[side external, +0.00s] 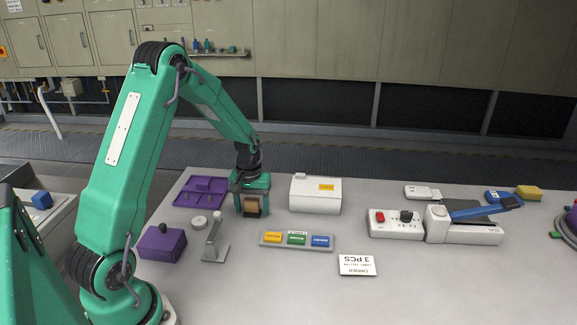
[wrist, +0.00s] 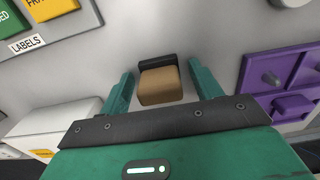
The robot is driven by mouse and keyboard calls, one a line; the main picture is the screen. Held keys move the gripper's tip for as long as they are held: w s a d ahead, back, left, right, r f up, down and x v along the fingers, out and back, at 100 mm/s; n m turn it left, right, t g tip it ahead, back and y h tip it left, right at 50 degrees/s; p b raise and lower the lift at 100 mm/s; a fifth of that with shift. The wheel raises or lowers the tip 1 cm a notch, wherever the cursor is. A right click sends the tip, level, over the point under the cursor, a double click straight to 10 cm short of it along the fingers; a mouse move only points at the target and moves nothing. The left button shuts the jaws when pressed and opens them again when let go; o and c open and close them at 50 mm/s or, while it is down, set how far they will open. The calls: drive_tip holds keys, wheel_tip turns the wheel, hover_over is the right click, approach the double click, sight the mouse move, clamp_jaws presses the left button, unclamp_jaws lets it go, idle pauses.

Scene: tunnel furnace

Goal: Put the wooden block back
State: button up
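The wooden block (side external: 253,206) is tan with a dark band. In the side view it stands on the table below my gripper (side external: 251,205), partly hidden by it. In the wrist view the block (wrist: 160,87) lies between the two green fingers of my gripper (wrist: 160,72). A gap shows on each side of it, so the fingers are open and do not touch it.
A purple tray (side external: 185,195) is left of my gripper and a white box (side external: 315,205) right of it. A grey stand (side external: 214,248), purple box (side external: 162,246) and label rack (side external: 268,245) are in front. The table's front right is clear.

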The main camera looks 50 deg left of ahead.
sight(252, 199)
drive_tip(key=shift+r, duration=0.15)
wheel_tip(252, 199, up, 11)
drive_tip(key=shift+r, duration=0.55)
idle(0.4)
idle(0.5)
drive_tip(key=s+d+r+m+t, duration=0.2)
drive_tip(key=s+d+r+m, duration=0.25)
drive_tip(key=d+r, duration=0.5)
drive_tip(key=s+d+r+m+t, duration=0.2)
drive_tip(key=s+d+m+t, duration=0.1)
drive_tip(key=s+d, duration=0.6)
drive_tip(key=shift+s+r+m+t, duration=0.25)
drive_tip(key=shift+s+m, duration=0.5)
drive_tip(key=shift+s, duration=1.25)
drive_tip(key=shift+d, duration=0.1)
